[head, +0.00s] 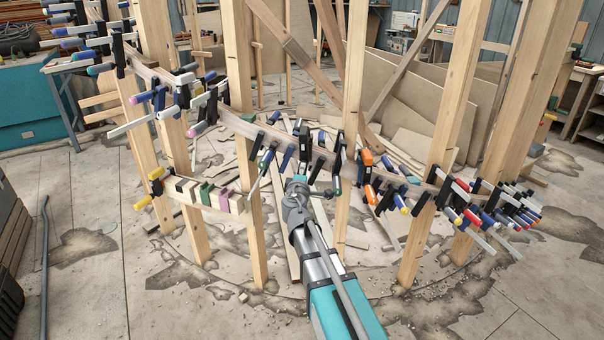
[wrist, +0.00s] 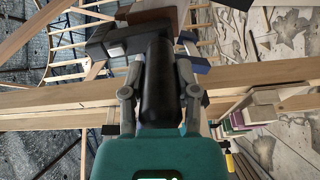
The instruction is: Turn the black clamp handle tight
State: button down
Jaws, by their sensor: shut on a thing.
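The black clamp handle (wrist: 159,95) is a thick smooth cylinder in the middle of the wrist view. My gripper (wrist: 160,72) has one grey finger on each side of it and is shut on it. A dark clamp bar and jaw (wrist: 110,42) show at the handle's far end, beside a brown block. In the head view my gripper (head: 298,183) is at the curved wooden stringer (head: 262,130), near the middle of its row of clamps. The held handle is largely hidden there by my gripper and the neighbouring clamps.
Upright wooden posts (head: 352,110) stand close on both sides of my arm. Clamps with blue handles (head: 287,157) and an orange-and-black clamp (head: 367,165) sit nearby. Coloured blocks (head: 207,194) lie on a lower board at left. Open floor lies in front.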

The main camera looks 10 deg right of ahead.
jog(key=m, duration=0.4)
jog(key=shift+m, duration=0.3)
jog(key=m, duration=0.3)
jog(key=shift+m, duration=0.4)
jog(key=m, duration=0.8)
jog(key=shift+m, duration=0.3)
jog(key=shift+c, duration=1.8)
grip_release()
jog(key=shift+s+a, duration=0.1)
jog(key=shift+s, duration=0.05)
